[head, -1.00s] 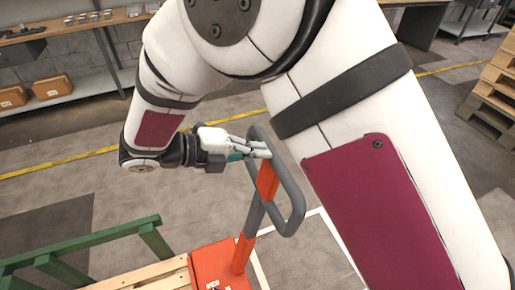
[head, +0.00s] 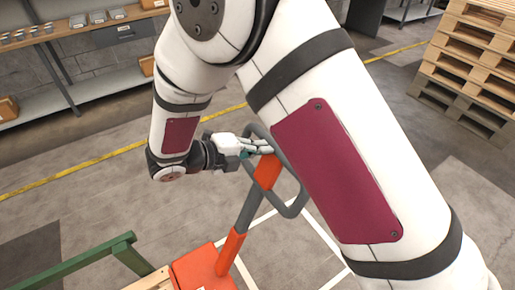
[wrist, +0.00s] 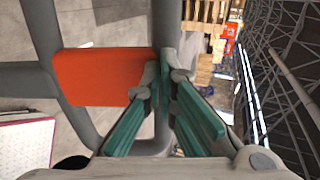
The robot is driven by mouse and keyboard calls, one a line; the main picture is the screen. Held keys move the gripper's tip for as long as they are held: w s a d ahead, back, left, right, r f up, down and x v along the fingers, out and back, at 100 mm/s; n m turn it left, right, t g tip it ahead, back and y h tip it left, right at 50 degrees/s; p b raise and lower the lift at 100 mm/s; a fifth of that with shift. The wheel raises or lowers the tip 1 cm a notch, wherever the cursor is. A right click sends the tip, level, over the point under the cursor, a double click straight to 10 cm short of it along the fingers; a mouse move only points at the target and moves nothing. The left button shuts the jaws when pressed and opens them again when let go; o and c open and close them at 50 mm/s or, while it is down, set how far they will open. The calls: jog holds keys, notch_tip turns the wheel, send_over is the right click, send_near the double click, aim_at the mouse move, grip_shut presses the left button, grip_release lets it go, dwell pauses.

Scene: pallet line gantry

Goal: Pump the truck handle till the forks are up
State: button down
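The truck handle is a grey loop (head: 293,205) with an orange grip block (head: 267,171), on a shaft rising from the orange truck body (head: 202,268). The handle leans to the right in the head view. My gripper (head: 262,149) is at the upper left side of the loop. In the wrist view, my gripper's green-padded fingers (wrist: 164,85) close on a grey bar of the loop, beside the orange block (wrist: 100,76). The forks are hidden under a wooden pallet (head: 150,281), so their height cannot be told.
A green rail (head: 75,262) stands at the lower left beside the pallet. Stacked pallets (head: 470,65) are at the upper right. A workbench (head: 70,33) with small parts lines the back wall. White floor lines run beside the truck, and grey floor is open behind it.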

jog(key=w+d+f+b, duration=0.1)
jog(key=w+d+f, duration=0.1)
jog(key=d, duration=0.3)
jog(key=w+d+f+y+b, duration=0.1)
jog(key=w+d+f+b, duration=0.1)
jog(key=w+d, duration=0.3)
jog(key=shift+d+f+g, duration=0.15)
jog(key=shift+f+g, duration=0.15)
jog(key=shift+f, duration=0.55)
jog(key=shift+s, duration=0.1)
